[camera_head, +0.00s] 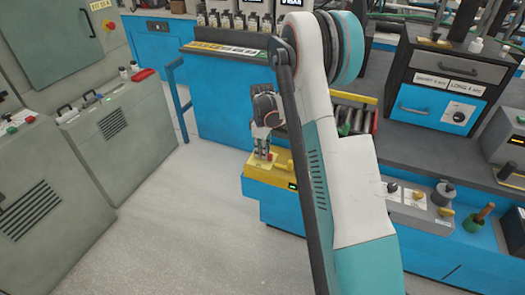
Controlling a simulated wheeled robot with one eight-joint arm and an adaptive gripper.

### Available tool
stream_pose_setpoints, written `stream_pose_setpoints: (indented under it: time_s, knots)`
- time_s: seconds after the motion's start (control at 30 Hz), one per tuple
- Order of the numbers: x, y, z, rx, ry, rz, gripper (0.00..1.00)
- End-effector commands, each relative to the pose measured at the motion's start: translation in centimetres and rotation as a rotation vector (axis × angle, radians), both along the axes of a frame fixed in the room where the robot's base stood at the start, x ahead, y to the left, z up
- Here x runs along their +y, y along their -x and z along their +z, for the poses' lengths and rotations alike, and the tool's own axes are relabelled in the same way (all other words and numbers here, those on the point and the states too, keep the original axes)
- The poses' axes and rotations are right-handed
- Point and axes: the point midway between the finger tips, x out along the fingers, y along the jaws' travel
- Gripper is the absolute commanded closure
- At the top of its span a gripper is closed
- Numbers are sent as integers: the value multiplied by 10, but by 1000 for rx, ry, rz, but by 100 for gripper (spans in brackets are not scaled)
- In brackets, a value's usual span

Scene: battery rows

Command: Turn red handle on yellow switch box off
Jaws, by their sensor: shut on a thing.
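My arm hides the area just right of the box.
Grey-green cabinets (125,140) stand to the left, with a red item (143,75) on top. A blue rail (177,100) stands behind. A blue drawer unit (436,110) and several bench devices (415,202) are to the right. The floor (190,225) left of the bench is clear.

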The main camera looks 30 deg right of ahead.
Motion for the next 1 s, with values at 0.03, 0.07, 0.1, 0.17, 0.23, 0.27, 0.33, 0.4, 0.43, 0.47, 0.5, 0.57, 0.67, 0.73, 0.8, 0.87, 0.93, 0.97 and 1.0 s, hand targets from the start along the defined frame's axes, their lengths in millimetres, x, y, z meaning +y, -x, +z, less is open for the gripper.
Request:
stream_pose_setpoints:
  time_s: [0.03, 0.07, 0.1, 0.17, 0.23, 0.27, 0.33, 0.4, 0.43, 0.47, 0.5, 0.57, 0.67, 0.73, 0.8, 0.87, 0.93, 0.97, 1.0]
  knots:
    - [0, 0, 0, -1, 1, 1, 100]
    - [0, 0, 0, -1, 1, 1, 100]
    - [0, 0, 0, -1, 1, 1, 100]
    - [0, 0, 0, -1, 1, 1, 83]
    - [0, 0, 0, -1, 1, 1, 67]
    - [0, 0, 0, -1, 1, 1, 65]
    - [0, 0, 0, -1, 1, 1, 65]
    - [0, 0, 0, -1, 1, 0, 65]
    - [0, 0, 0, -1, 1, 0, 65]
    - [0, 0, 0, -1, 1, 0, 65]
    - [0, 0, 0, 0, 0, 0, 65]
    - [0, 0, 1, 0, 0, 0, 65]
    - [0, 0, 6, 0, 0, 0, 65]
    - [0, 0, 13, 0, 0, 0, 65]
    - [0, 0, 24, 0, 0, 0, 65]
    - [0, 0, 36, 0, 0, 0, 65]
    - [0, 0, 51, 0, 0, 0, 65]
    - [0, 0, 57, 0, 0, 0, 65]
    - [0, 0, 66, 0, 0, 0, 65]
